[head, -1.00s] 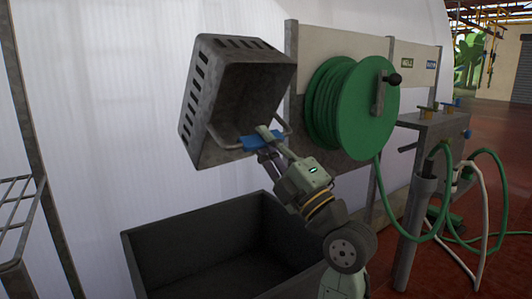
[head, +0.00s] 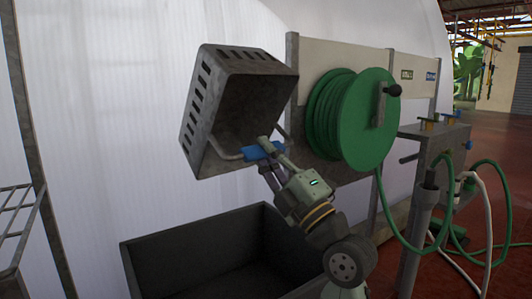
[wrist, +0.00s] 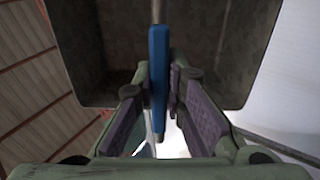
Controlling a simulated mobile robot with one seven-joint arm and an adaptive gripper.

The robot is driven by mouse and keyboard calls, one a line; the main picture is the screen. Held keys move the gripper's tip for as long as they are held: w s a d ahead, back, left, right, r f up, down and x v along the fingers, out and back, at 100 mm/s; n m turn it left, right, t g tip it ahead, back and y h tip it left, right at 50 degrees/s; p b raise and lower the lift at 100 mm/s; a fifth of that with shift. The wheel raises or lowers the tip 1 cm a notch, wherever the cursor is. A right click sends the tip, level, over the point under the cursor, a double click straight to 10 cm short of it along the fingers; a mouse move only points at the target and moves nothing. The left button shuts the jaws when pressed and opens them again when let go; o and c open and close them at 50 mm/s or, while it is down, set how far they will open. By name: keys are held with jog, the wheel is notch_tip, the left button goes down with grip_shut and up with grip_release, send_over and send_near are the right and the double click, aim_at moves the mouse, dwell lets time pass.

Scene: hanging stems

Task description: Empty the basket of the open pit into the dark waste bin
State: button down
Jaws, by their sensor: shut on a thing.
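The grey slotted basket (head: 205,95) is held up in the air, tipped on its side with its open mouth facing toward the arm. My gripper (head: 264,149) is shut on the basket's blue handle grip. The wrist view shows the blue grip (wrist: 158,75) between my gripper's pads (wrist: 160,110), with the basket's inner walls (wrist: 90,60) behind it. The part of the inside that I see looks bare. The dark waste bin (head: 180,249) stands open below the basket. The part of its inside in view looks empty; its front is cut off. The pit is not in view.
A green hose reel (head: 345,120) on a panel stands right of the basket, close to my arm. A post with taps (head: 430,150) and looped hoses is farther right. A wire rack (head: 18,235) is at the left edge. A pale translucent wall (head: 110,110) is behind.

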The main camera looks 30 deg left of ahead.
jog(key=shift+r, duration=0.1)
jog(key=shift+r, duration=0.9)
notch_tip(320, 180, down, 2)
jog(key=shift+f+b, duration=0.1)
jog(key=shift+b, duration=0.9)
notch_tip(320, 180, up, 2)
jog(key=shift+r+p, duration=0.2)
jog(key=shift+p, duration=0.3)
notch_tip(320, 180, down, 2)
jog(key=b, duration=0.2)
jog(key=shift+f+b, duration=0.25)
jog(key=shift+b, duration=0.15)
jog(key=shift+r, duration=0.2)
